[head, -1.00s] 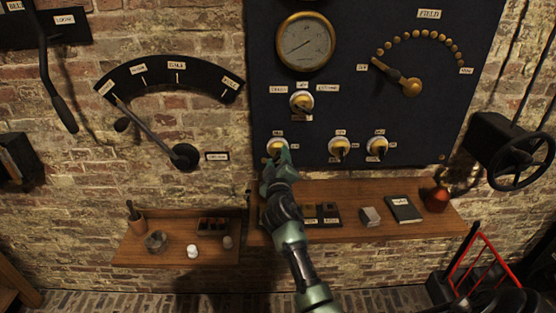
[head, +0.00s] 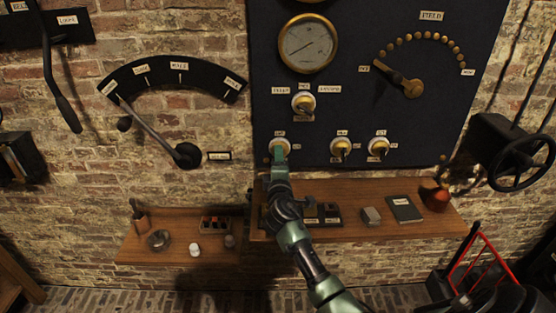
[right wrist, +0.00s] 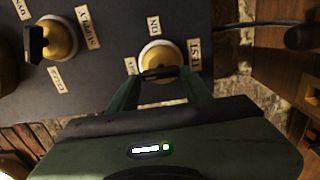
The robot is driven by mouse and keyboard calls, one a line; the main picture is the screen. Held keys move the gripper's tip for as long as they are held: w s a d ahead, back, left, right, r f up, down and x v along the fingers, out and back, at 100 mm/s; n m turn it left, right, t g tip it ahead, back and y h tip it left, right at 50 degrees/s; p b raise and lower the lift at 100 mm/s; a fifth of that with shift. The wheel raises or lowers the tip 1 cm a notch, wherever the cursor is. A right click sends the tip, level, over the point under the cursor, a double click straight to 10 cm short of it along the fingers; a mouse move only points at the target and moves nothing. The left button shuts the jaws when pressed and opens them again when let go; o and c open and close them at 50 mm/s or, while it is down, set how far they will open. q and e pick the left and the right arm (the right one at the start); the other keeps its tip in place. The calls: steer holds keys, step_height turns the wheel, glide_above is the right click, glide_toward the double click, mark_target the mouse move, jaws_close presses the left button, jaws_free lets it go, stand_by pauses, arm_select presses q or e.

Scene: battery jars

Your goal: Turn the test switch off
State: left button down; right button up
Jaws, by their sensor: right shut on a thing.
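The test switch (head: 279,146) is the leftmost of the lower row of round switches on the dark panel, with a yellow face and a white rim. In the right wrist view the test switch (right wrist: 160,54) has a "TEST" label (right wrist: 195,55) beside it, an "ON" label (right wrist: 154,25), and a third label partly hidden by a finger. My right gripper (head: 280,155) is at this switch. In the right wrist view its fingers (right wrist: 160,75) are closed on the switch's black handle, partly hiding it. My left gripper is not in view.
Two similar switches (head: 341,148) (head: 378,147) sit to the right, and another (head: 303,103) above. A wooden shelf (head: 350,232) with a notebook (head: 404,208) and small boxes lies below the panel. A long lever (head: 150,130) is on the brick wall at left.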

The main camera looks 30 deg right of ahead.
steer(key=shift+d+r, duration=0.35)
steer(key=o, duration=1.4)
steer(key=shift+c, duration=0.2)
steer(key=b+v, duration=0.1)
steer(key=v, duration=0.6)
steer(key=shift+s+f, duration=0.25)
steer(key=shift+f, duration=0.1)
steer(key=shift+a, duration=0.1)
